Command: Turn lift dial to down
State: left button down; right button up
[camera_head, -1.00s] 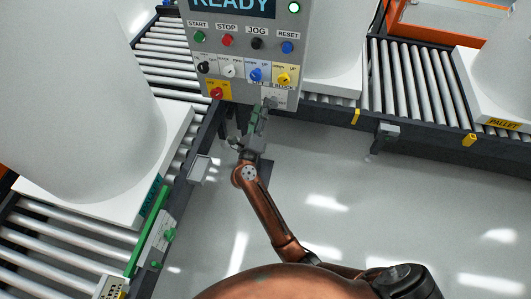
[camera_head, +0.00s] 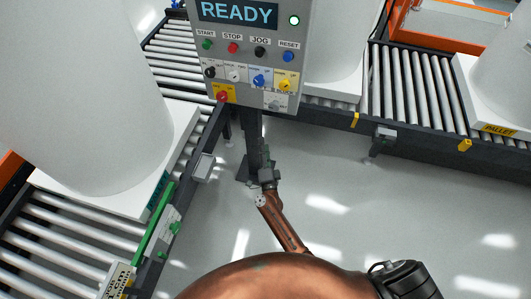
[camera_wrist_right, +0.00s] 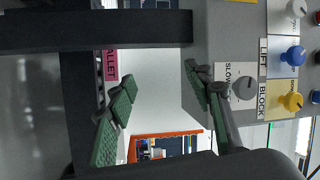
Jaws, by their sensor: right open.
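The lift dial is a blue knob (camera_head: 258,80) on the grey control panel (camera_head: 287,17), with "down" and "up" printed above it. It also shows in the right wrist view (camera_wrist_right: 293,56), beside the word LIFT. I cannot tell exactly which way it points. My right gripper (camera_head: 265,158) is below the panel, apart from the dial. In the right wrist view its green-padded fingers (camera_wrist_right: 160,102) are spread and empty, with the blue knob off to the right of them. My left gripper is not in view.
A yellow block dial (camera_head: 285,84) sits right of the blue one, a white dial (camera_head: 235,75) left. A red knob (camera_head: 222,97) and a grey slow dial (camera_head: 274,104) lie below. The panel post (camera_head: 254,130) stands behind my gripper. Roller conveyors (camera_head: 395,80) flank the panel.

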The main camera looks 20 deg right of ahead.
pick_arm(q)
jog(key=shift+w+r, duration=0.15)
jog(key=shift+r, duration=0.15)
pick_arm(e)
jog(key=shift+s+a+f+n+y, duration=0.1)
jog(key=shift+s+f+n+y, duration=0.25)
jog(key=shift+f, duration=0.4)
jog(key=shift+s+f+n+y, duration=0.25)
jog(key=shift+s+f+n, duration=0.15)
jog(key=shift+f, duration=0.3)
